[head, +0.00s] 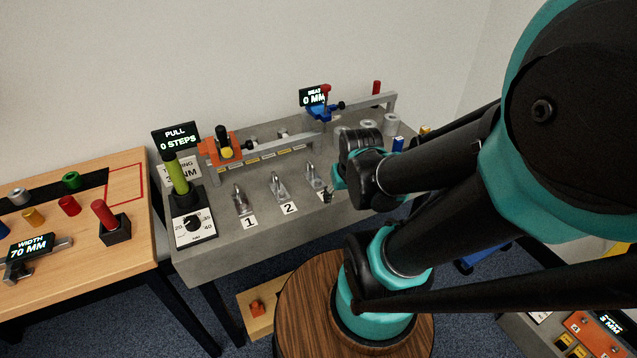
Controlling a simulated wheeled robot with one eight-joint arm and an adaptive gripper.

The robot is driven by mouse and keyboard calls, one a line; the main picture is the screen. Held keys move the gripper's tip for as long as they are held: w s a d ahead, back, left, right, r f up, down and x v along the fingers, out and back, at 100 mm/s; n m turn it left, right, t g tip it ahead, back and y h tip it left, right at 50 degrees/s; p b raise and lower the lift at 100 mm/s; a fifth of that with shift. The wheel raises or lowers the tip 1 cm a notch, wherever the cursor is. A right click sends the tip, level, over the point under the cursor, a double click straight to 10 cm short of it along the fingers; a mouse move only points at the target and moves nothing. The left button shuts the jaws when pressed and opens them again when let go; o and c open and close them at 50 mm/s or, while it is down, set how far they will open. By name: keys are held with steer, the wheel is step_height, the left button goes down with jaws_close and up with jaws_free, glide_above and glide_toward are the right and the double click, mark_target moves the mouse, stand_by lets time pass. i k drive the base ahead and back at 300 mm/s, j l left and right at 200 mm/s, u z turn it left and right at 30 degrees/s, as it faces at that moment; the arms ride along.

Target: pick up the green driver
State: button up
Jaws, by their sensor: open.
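The green driver (176,172) stands upright, with its lime-green handle up, at the left end of the grey bench. Its lower end goes into a holder with a black-and-white dial panel (194,226) on the front. A "PULL 0 STEPS" display is right behind and above the handle. My gripper (327,196) is small in the head view, over the front part of the bench near the third numbered fitting, well to the right of the driver. It is open and nothing shows in it. My wrist hides part of the bench behind it.
Numbered metal fittings (280,188) stand along the bench front between driver and gripper. An orange clamp (221,148) with a long grey bar is behind them. A blue clamp (320,110) stands farther back. A wooden table (120,185) with coloured cylinders is at left.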

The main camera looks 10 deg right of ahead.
mark_target(173, 165)
steer(key=k+j, duration=0.2)
steer(key=k, duration=0.25)
steer(key=k+j, duration=0.25)
steer(key=k, duration=0.15)
steer(key=k+j, duration=0.2)
steer(key=k, duration=0.25)
